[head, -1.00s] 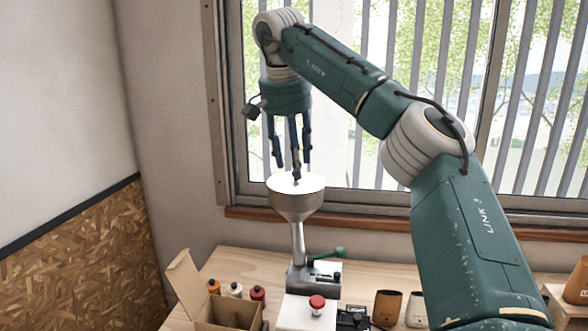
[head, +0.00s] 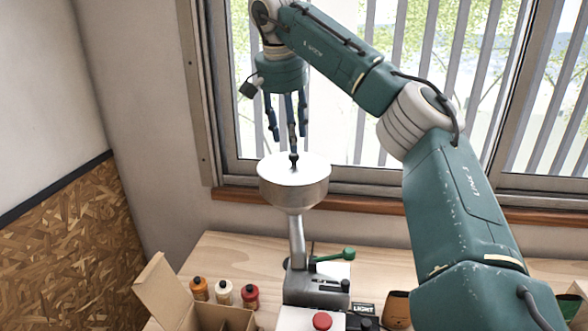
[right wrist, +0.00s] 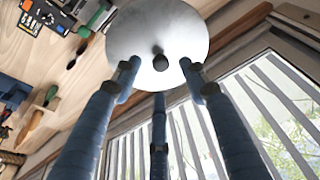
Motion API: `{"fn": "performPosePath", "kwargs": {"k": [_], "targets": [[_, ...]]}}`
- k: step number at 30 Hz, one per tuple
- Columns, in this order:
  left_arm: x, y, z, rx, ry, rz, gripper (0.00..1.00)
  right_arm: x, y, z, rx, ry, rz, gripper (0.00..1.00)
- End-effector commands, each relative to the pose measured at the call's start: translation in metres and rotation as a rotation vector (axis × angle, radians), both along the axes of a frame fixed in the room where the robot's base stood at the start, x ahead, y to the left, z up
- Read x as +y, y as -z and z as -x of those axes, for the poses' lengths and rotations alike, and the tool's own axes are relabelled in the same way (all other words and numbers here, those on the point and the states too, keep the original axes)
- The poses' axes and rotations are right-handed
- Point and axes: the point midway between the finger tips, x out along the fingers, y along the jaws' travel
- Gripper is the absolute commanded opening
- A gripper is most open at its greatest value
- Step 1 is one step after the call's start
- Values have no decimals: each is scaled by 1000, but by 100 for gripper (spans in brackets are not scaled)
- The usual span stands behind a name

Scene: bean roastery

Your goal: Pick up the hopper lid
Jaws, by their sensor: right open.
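The hopper lid (head: 312,170) is a pale round disc with a small dark knob, lying on top of the metal hopper (head: 294,193). In the right wrist view the lid (right wrist: 150,28) fills the top middle, and its knob (right wrist: 160,62) points toward the camera. My right gripper (head: 288,140) points down just above the lid, its fingers spread and empty. In the right wrist view the fingers (right wrist: 159,78) are spaced about the knob, apart from it; I cannot tell the exact height gap. My left gripper is not in view.
A grinder body (head: 318,285) with a green-knobbed lever (head: 348,254) stands under the hopper on the wooden table (head: 240,250). An open cardboard box (head: 165,290) and small bottles (head: 223,293) stand at left. The barred window is close behind the hopper.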

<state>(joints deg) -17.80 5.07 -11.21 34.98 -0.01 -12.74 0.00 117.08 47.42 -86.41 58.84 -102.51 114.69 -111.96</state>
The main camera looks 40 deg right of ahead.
Motion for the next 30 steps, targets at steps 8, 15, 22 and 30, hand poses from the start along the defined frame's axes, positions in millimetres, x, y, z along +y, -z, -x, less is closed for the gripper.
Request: {"fn": "performPosePath", "kwargs": {"k": [8, 15, 22, 30], "targets": [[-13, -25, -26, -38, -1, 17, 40, -14, 29, -3, 6, 1, 0, 43], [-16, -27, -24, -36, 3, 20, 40, -17, 50, -6, 1, 1, 0, 43], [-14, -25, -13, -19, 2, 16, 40, -17, 50, -6, 0, 1, 0, 33], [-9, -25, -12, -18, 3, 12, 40, -17, 50, -6, 0, 1, 0, 0]]}}
